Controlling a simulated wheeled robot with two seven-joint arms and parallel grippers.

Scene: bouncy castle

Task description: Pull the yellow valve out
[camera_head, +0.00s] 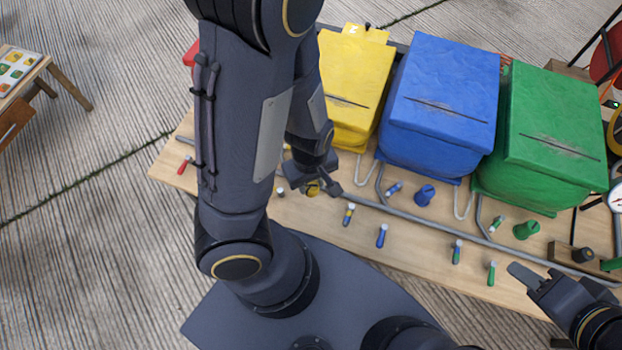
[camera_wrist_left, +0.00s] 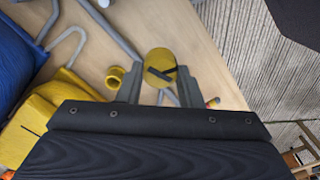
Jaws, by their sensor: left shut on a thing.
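The yellow valve (camera_head: 312,188) is mostly hidden by my left gripper (camera_head: 316,186) in the head view, over the wooden table near the yellow box. In the left wrist view the valve's round yellow top (camera_wrist_left: 161,62) shows between the two fingers of my left gripper (camera_wrist_left: 160,80), which is shut on it. Whether the valve is seated or raised cannot be told. My right gripper (camera_head: 548,277) is at the lower right, its fingers apart and empty, near the table's front edge.
A yellow box (camera_head: 355,85), a blue box (camera_head: 440,100) and a green box (camera_head: 556,135) stand along the table (camera_head: 400,240). A blue valve (camera_head: 425,195), a green valve (camera_head: 526,230) and several small coloured tubes are spread before them. A grey pipe (camera_head: 430,217) runs across the table.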

